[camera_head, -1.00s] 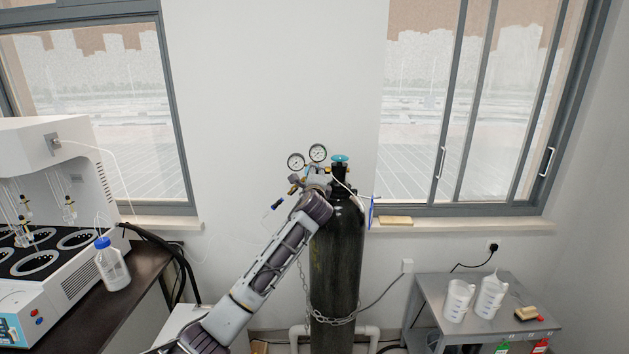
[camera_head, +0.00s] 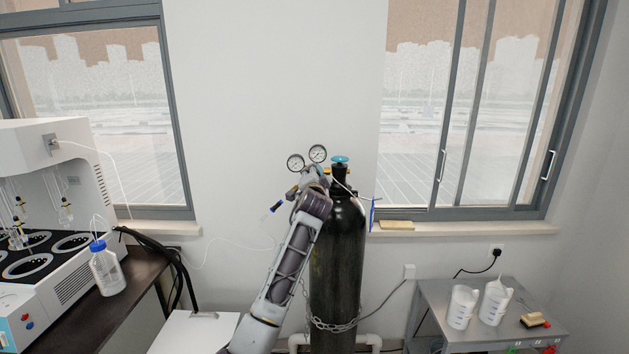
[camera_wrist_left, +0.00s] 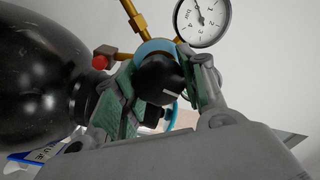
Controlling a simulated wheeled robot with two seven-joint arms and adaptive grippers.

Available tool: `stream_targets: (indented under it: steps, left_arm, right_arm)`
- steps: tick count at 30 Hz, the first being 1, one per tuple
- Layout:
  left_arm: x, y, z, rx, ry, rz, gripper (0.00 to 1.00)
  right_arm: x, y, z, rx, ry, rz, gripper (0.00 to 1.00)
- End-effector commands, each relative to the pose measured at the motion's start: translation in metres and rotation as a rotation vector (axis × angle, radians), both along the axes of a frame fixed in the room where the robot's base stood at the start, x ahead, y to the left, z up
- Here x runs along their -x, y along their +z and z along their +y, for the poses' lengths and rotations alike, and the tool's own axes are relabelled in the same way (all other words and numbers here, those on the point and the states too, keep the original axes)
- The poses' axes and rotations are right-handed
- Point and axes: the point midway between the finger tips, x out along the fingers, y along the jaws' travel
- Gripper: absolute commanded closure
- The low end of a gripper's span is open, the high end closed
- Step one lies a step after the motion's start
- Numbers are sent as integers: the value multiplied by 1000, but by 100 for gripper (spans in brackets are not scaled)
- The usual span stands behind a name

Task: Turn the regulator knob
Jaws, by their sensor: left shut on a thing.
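The black regulator knob (camera_wrist_left: 160,75), with a white line on it, sits between the green-padded fingers of my left gripper (camera_wrist_left: 162,88) in the left wrist view. The gripper is shut on it. In the head view my left gripper (camera_head: 314,180) is at the regulator, just below the two round gauges (camera_head: 318,154), and my arm hides the knob there. One gauge (camera_wrist_left: 203,20) shows above the fingers in the wrist view. The black gas cylinder (camera_head: 338,260) stands upright behind my forearm, with a blue valve wheel (camera_head: 340,159) on top. My right gripper is out of view.
A chain (camera_head: 335,324) goes round the cylinder's lower part. A thin white tube runs from the regulator toward the left. A distiller machine (camera_head: 50,180) and a blue-capped bottle (camera_head: 107,268) stand left. A metal cart (camera_head: 430,300) with two beakers is at right.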

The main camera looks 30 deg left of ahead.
Motion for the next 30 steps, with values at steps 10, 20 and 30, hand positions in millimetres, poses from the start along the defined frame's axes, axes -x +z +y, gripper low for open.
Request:
stream_targets:
  steps: [10, 20, 30]
  left_arm:
    - [0, -2, 0, 69, 1, -37, 83]
    - [0, -2, 0, 69, 1, -36, 58]
    - [0, -1, 0, 68, 1, -38, 36]
  right_arm:
    - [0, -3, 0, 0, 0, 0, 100]
    - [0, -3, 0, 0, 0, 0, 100]
    - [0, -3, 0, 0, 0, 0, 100]
